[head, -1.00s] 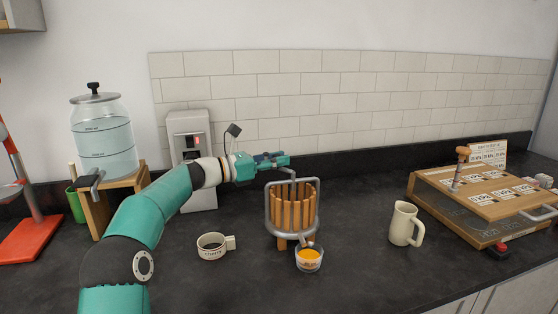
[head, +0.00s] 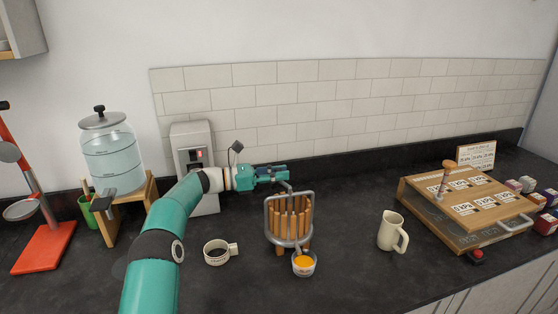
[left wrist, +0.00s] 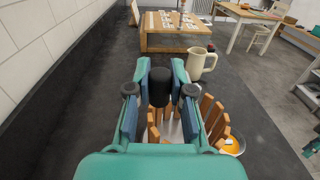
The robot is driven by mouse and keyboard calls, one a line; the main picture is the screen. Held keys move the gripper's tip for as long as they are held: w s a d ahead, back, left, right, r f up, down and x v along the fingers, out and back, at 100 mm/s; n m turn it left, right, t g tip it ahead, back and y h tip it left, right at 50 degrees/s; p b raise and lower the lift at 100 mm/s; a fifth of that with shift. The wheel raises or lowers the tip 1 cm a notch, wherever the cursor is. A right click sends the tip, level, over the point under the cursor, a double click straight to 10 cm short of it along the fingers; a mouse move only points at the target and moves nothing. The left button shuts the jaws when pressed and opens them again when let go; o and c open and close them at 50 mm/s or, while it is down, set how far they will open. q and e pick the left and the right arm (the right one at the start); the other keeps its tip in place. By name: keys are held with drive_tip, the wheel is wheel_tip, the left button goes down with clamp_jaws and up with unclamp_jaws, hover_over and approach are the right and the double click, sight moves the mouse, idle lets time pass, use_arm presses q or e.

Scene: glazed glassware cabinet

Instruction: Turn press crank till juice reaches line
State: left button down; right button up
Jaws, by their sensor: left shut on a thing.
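The wooden-slatted press (head: 274,226) with a grey metal frame stands mid-counter. A glass cup (head: 304,272) with orange juice (head: 303,261) sits under its spout; any line on it is too small to read. Juice also shows at the lower right in the left wrist view (left wrist: 233,144). My left gripper (head: 283,174) is above the press, shut on the crank handle. In the left wrist view the handle's black knob (left wrist: 159,88) stands between the fingers. The fingers hide most of the crank in the head view.
A wooden box (head: 432,222) is at right. A water jar (head: 113,155) on a stand and a grey machine (head: 190,135) are at left.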

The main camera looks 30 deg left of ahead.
idle(0.4)
use_arm(q)
drive_tip(key=c, duration=1)
unclamp_jaws()
drive_tip(key=v, duration=1.2)
